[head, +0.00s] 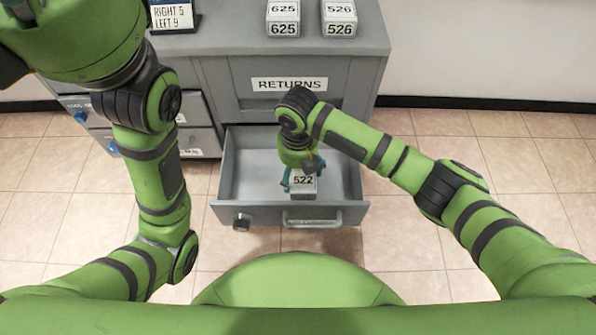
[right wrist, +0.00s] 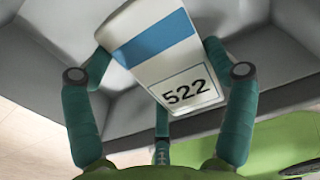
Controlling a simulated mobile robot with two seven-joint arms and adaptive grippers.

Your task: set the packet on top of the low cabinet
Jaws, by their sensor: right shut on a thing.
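The packet (head: 303,184) is a white box with a blue band and the number 522. My right gripper (head: 301,176) is shut on it, with teal fingers on both sides of the packet, which also shows in the right wrist view (right wrist: 160,50). The packet is in or just above the open drawer (head: 345,213); I cannot tell whether it touches the drawer floor. The low grey cabinet (head: 235,40) stands behind, with a RETURNS label on its front. My left arm is at the left in the head view, and its gripper is out of sight.
Two box stacks, labelled 625 (head: 283,18) and 526 (head: 339,18), stand on the cabinet top. A sign (head: 173,15) reading RIGHT 5 LEFT 9 stands at its left. Bare top lies between the sign and the boxes. The drawer sticks out over the tiled floor.

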